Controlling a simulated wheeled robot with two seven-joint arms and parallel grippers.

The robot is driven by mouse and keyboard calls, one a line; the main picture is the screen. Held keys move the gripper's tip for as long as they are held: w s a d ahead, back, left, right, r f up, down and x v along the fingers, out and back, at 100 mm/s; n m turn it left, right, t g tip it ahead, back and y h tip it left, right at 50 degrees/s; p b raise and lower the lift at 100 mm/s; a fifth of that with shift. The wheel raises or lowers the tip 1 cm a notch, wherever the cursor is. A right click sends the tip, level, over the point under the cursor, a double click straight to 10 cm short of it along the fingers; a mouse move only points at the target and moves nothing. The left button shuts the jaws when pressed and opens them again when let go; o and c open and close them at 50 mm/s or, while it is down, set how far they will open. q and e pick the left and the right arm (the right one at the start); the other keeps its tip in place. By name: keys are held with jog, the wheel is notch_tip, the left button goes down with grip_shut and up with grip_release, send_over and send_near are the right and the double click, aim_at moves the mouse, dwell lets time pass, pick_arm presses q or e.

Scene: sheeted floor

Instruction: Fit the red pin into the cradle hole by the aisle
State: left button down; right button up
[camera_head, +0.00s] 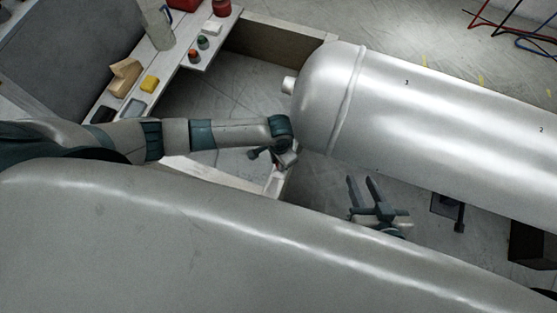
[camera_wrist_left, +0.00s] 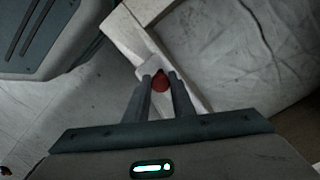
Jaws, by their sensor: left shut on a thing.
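The red pin (camera_wrist_left: 160,84) shows between the fingertips of my left gripper (camera_wrist_left: 158,88) in the left wrist view. That gripper is shut on it, and only the pin's rounded red part is visible. A pale beam (camera_wrist_left: 187,77) lies just beyond and under the fingertips; I cannot tell whether the pin touches it. In the head view my left gripper (camera_head: 285,160) is just left of the large tank's lower left end, and the pin cannot be made out. My right gripper (camera_head: 365,188) is open and empty below the tank. No cradle hole can be clearly seen.
A large pale tank (camera_head: 430,100) marked 3 and 2 fills the right. Another large grey rounded body (camera_head: 200,240) covers the foreground. A bench (camera_head: 190,55) with small items stands at upper left. Cables (camera_head: 510,25) lie at upper right. Sheeted floor (camera_head: 215,95) is open beside the bench.

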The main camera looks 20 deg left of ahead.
pick_arm(q)
jog(key=p, duration=0.3)
jog(key=shift+w+d+r, duration=0.1)
jog(key=shift+w+d, duration=0.15)
dwell(4.0)
jog(key=shift+p, duration=0.35)
jog(key=shift+s+a, duration=0.15)
dwell(0.5)
jog(key=shift+s+a+p, duration=0.2)
jog(key=shift+p, duration=0.2)
dwell(0.5)
jog(key=shift+w, duration=0.1)
dwell(0.5)
jog(key=shift+f, duration=0.7)
